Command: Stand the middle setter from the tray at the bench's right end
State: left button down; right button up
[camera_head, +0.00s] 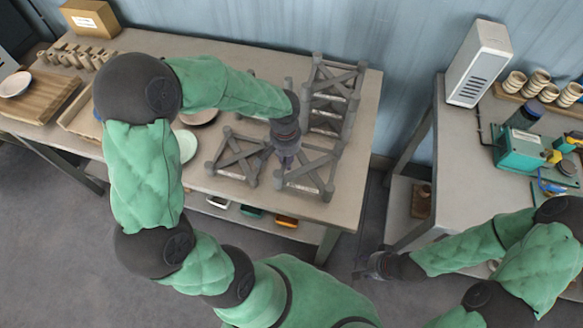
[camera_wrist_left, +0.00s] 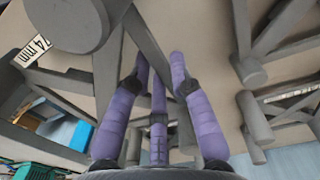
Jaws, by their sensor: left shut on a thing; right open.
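Several dark grey setters, open frames with crossed braces and corner posts, stand on the bench (camera_head: 345,205) at its right end. One setter (camera_head: 237,158) is at front left, one (camera_head: 310,175) at front right, and taller frames (camera_head: 331,98) stand behind. My left gripper (camera_head: 285,160) reaches down at the front right setter. In the left wrist view, its purple fingers (camera_wrist_left: 160,90) are shut around a grey brace (camera_wrist_left: 150,45). A "74 mm" label (camera_wrist_left: 31,50) shows on a frame there. Whether the held setter touches the bench cannot be told. My right gripper (camera_head: 375,267) is open and empty, off the bench.
Plates (camera_head: 198,117) lie partly behind my left arm. Bins (camera_head: 286,221) sit under the bench. A second table (camera_head: 450,180) with a white box (camera_head: 480,63) stands right, across a gap.

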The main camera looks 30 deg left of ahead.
pick_arm(q)
jog(key=shift+w+d+f, duration=0.3)
jog(key=shift+d+f, duration=0.15)
jog(key=shift+f, duration=0.15)
notch_tip(320, 180, down, 3)
jog(key=shift+w+f+b, duration=0.1)
jog(key=shift+f+b, duration=0.1)
jog(key=shift+b, duration=0.75)
jog(key=shift+r, duration=0.1)
jog(key=shift+d, duration=0.1)
jog(key=c, duration=1.1)
grip_release()
notch_tip(320, 180, up, 12)
jog(key=p, duration=0.4)
